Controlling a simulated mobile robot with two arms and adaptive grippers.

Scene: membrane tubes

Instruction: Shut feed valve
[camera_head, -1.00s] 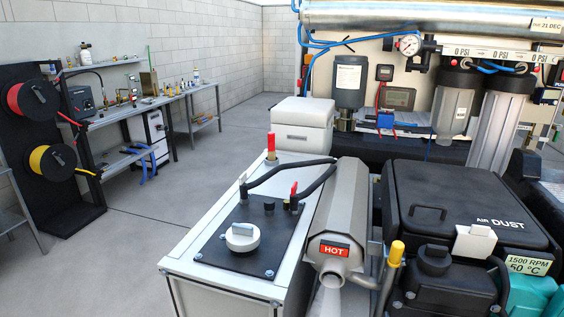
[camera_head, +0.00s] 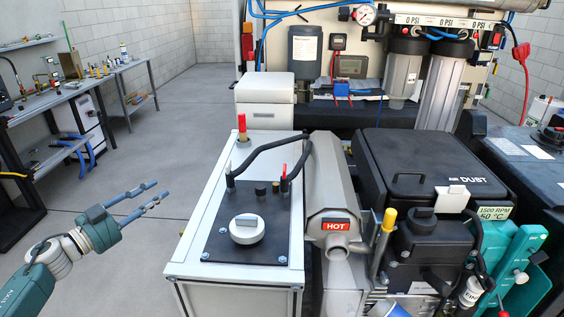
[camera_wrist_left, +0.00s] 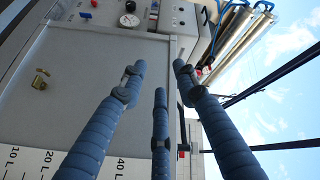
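No label in view reads feed valve, so I cannot tell which handle it is. Candidates in the head view are a red-topped handle (camera_head: 242,128) on the white cabinet, a smaller red lever (camera_head: 284,172), a yellow-topped handle (camera_head: 388,220) and a red handle (camera_head: 520,52) at the upper right. My left gripper (camera_head: 148,200) is at the lower left, left of the cabinet and apart from it. Its fingers are spread and empty. They also fill the middle of the left wrist view (camera_wrist_left: 155,85), before a grey panel. My right gripper is not in view.
The white cabinet (camera_head: 185,268) carries a black plate with a white round knob (camera_head: 247,229) and black hoses. A grey housing marked HOT (camera_head: 333,180) and a black case (camera_head: 420,165) stand to its right. A workbench (camera_head: 75,97) is at left. Floor between is clear.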

